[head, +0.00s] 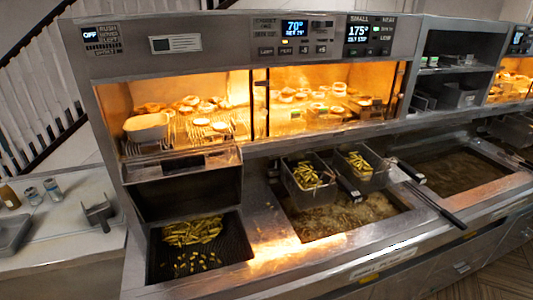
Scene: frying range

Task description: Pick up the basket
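Two wire baskets filled with fries hang side by side over the fryer vat, at the centre right of the head view. The left basket (307,182) hangs above the oil, and the right basket (360,175) hangs beside it. A dark handle (440,208) reaches forward toward the fryer's front edge, and a shorter black-tipped handle (408,171) is just behind it. I cannot tell which basket each handle belongs to. Neither of my grippers is in view.
A dark bin (160,262) with loose fries is left of the oil vat (345,218). Another vat (460,172) is at right. A heated cabinet with food (240,85) stands behind. The left counter (75,225) holds small containers.

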